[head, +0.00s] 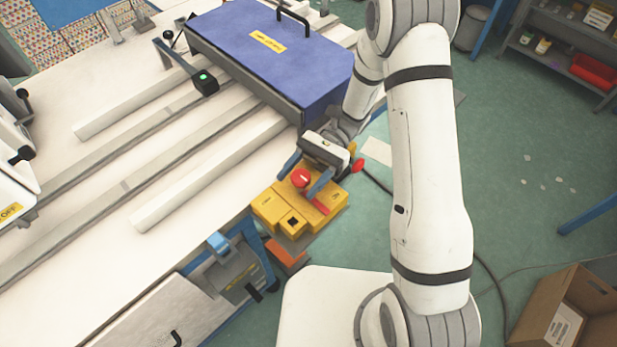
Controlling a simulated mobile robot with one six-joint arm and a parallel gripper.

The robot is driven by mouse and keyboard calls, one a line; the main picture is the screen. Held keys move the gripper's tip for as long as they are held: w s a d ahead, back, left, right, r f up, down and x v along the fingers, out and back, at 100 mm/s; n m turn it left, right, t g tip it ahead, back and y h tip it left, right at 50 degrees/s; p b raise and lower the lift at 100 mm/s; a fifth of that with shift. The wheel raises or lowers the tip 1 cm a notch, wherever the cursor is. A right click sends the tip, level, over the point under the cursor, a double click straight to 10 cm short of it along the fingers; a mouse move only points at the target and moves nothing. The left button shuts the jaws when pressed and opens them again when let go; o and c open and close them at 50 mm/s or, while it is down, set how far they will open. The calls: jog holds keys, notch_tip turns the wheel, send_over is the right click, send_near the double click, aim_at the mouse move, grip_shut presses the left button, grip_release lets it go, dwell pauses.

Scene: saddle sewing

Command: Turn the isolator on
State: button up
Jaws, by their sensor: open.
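A yellow box (325,201) sits at the right edge of the white machine table, with small labels and a black square on its top. I take it to be the isolator. A round red knob (301,177) stands on it, and a red bar shows just below and right of the knob. My gripper (297,183) is open over the box, its two blue fingers on either side of the red knob. Whether the fingers touch the knob cannot be told. The knob's exact setting is not clear, and my gripper hides part of the box's far side.
A large blue cover (250,50) with a black handle lies behind my gripper, close to my arm. A black block with a green light (204,81) is at its left. A blue clamp (219,243) sits at the table's front edge. An open cardboard box (580,312) is at lower right.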

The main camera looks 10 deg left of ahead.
jog(key=b+v, duration=0.1)
jog(key=v, duration=0.6)
jog(key=shift+w+d, duration=0.15)
jog(key=shift+w, duration=0.15)
